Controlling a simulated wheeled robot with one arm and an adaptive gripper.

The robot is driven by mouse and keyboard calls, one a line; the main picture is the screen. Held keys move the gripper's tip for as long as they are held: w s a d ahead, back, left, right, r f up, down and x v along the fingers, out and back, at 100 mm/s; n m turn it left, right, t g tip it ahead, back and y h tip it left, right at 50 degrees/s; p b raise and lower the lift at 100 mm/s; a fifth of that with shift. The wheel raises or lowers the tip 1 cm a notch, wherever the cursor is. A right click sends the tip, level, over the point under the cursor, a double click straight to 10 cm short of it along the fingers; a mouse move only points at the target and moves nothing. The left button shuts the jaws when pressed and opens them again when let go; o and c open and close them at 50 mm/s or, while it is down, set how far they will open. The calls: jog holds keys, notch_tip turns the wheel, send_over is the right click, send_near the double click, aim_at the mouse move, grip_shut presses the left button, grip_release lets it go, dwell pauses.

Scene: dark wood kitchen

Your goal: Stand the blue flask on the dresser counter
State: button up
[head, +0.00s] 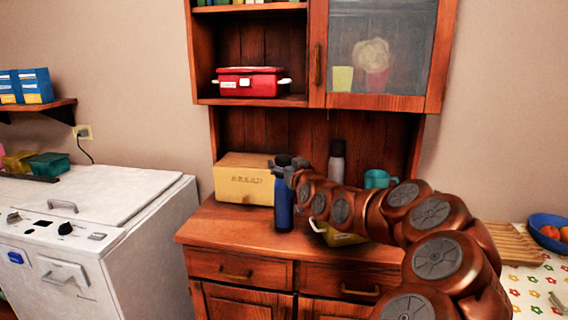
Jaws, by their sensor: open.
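The blue flask (284,205) stands upright on the dresser counter (228,225), near its front left part. My gripper (280,164) is at the flask's top end, with its dark fingers open. The flask's top is partly hidden by the fingers, and I cannot tell whether they touch it. My arm reaches in from the lower right and covers part of the counter.
A bread box (243,178) stands behind the flask to the left. A grey bottle (337,162) and a teal mug (377,179) stand at the back. The counter's front left is clear.

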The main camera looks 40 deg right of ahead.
jog(key=b+v, duration=0.2)
jog(key=v, duration=0.8)
jog(key=shift+s, duration=0.1)
jog(key=w+a+f+n+g+y, duration=0.35)
jog(key=a+f+y, duration=0.4)
jog(key=a, duration=0.65)
jog(key=s+a+f+n+g, duration=0.1)
jog(key=s+a+f+g, duration=0.1)
jog(key=a+f, duration=0.35)
jog(key=s+a+f+g, duration=0.3)
jog(key=a+f, duration=0.1)
jog(key=a, duration=0.3)
jog(key=s+a+f+g, duration=0.1)
jog(key=s+a+g, duration=0.2)
jog(key=s, duration=0.6)
jog(key=s+a+f+g, duration=0.2)
jog(key=s+a+g, duration=0.2)
jog(key=s, duration=0.5)
jog(key=s+a+f+g, duration=0.2)
jog(key=s+a, duration=0.3)
jog(key=s, duration=0.4)
jog(key=shift+g, duration=0.75)
jog(key=shift+w, duration=0.1)
